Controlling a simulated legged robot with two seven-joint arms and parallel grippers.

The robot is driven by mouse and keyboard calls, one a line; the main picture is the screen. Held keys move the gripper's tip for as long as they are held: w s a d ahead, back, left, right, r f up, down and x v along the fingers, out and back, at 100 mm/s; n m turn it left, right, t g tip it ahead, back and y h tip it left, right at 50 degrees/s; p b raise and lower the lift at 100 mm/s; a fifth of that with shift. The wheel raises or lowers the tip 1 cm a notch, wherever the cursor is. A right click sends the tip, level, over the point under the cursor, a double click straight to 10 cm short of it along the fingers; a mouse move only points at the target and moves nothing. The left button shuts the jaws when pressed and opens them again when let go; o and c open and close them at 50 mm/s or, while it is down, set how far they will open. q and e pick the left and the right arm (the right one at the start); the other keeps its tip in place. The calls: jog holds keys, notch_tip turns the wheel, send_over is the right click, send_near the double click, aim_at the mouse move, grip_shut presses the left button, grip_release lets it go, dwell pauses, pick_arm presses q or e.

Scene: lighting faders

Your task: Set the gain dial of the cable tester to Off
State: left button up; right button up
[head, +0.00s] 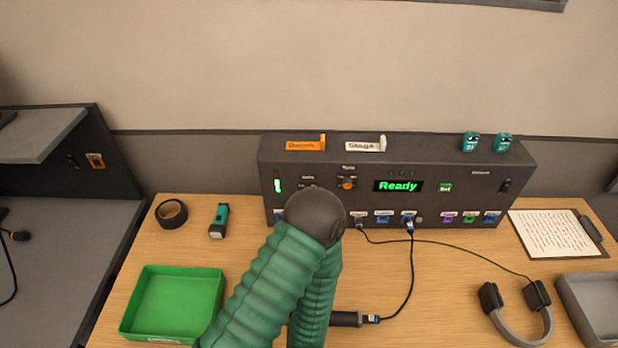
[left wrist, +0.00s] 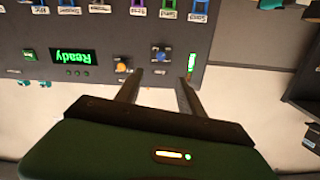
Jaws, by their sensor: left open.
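The cable tester (head: 440,160) is a dark box at the back of the bench, with a green "Ready" display (head: 398,186). In the left wrist view it appears upside down, with a blue dial (left wrist: 160,55) and an orange dial (left wrist: 122,67). The orange dial also shows in the head view (head: 347,183); the blue one is mostly hidden there by my left arm. I cannot read the dial labels or settings clearly. My left gripper (left wrist: 160,79) is open and empty, its fingertips just short of the blue dial, one to each side. My right gripper is not in view.
Orange and white tags (head: 305,145) and two small teal figures (head: 471,142) sit on top of the tester. A cable (head: 411,270) runs from its front. A green tray (head: 172,300), tape roll (head: 171,213), headphones (head: 520,315) and clipboard (head: 555,233) lie around.

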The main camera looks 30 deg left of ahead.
pick_arm(q)
jog(key=b+x, duration=1)
jog(key=x, duration=0.6)
jog(key=shift+a+b, duration=0.4)
jog(key=shift+w, duration=0.1)
jog(key=shift+c, duration=0.3)
grip_shut()
